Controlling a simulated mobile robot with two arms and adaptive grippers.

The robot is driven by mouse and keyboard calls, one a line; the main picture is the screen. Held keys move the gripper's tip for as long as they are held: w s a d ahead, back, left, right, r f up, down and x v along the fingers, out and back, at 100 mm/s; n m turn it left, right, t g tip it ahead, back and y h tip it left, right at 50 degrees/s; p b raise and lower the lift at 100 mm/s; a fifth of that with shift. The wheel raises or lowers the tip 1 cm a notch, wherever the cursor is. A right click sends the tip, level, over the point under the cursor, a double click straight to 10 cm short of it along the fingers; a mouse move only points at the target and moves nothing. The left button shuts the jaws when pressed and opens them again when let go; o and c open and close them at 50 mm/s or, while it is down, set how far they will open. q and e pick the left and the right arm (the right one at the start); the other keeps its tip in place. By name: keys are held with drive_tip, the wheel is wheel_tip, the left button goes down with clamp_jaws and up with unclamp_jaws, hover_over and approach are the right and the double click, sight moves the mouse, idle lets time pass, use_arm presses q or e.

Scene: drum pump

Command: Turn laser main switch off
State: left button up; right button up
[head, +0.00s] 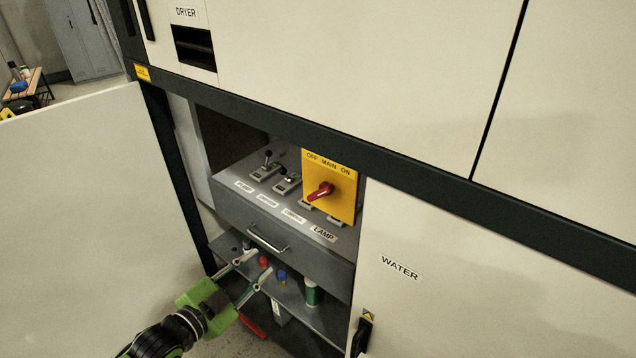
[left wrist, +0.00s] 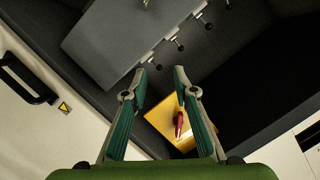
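The main switch is a red rotary handle (head: 320,191) on a yellow plate (head: 343,205) labelled "OFF MAIN ON", inside an open cabinet bay. The handle lies slanted, its lower end toward the left; I cannot tell which marking it points to. My left gripper (head: 259,262) is below and left of the switch, in front of the lower shelf, with its fingers apart and nothing held. In the left wrist view the gripper (left wrist: 160,73) is open, and the red handle (left wrist: 178,124) and yellow plate (left wrist: 160,118) show between and behind its fingers. My right gripper is out of view.
A grey drawer (head: 283,238) with a metal handle sits under the switch panel, which carries several black levers (head: 268,158). Small bottles (head: 312,292) stand on the shelf below. An open white door (head: 90,220) is at the left; a closed "WATER" door (head: 430,290) is at the right.

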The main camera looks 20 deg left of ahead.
sight(316, 197)
use_arm(q)
drive_tip(key=s+d+r+m+t+h+p, duration=0.1)
drive_tip(key=d+r+m+h, duration=0.15)
drive_tip(key=r, duration=0.55)
drive_tip(key=s+d+r+m+t+h, duration=0.1)
drive_tip(key=d+r, duration=0.3)
drive_tip(key=r, duration=0.3)
drive_tip(key=shift+n, duration=0.25)
drive_tip(key=p+x, duration=0.1)
drive_tip(key=x, duration=0.3)
drive_tip(key=p+x, duration=0.1)
drive_tip(key=x, duration=0.4)
drive_tip(key=p+x, duration=0.2)
drive_tip(key=x, duration=0.2)
drive_tip(key=shift+w+f, duration=0.25)
drive_tip(key=shift+f, duration=0.1)
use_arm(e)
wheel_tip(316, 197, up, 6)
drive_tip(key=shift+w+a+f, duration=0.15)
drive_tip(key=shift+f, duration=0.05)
use_arm(q)
clamp_jaws()
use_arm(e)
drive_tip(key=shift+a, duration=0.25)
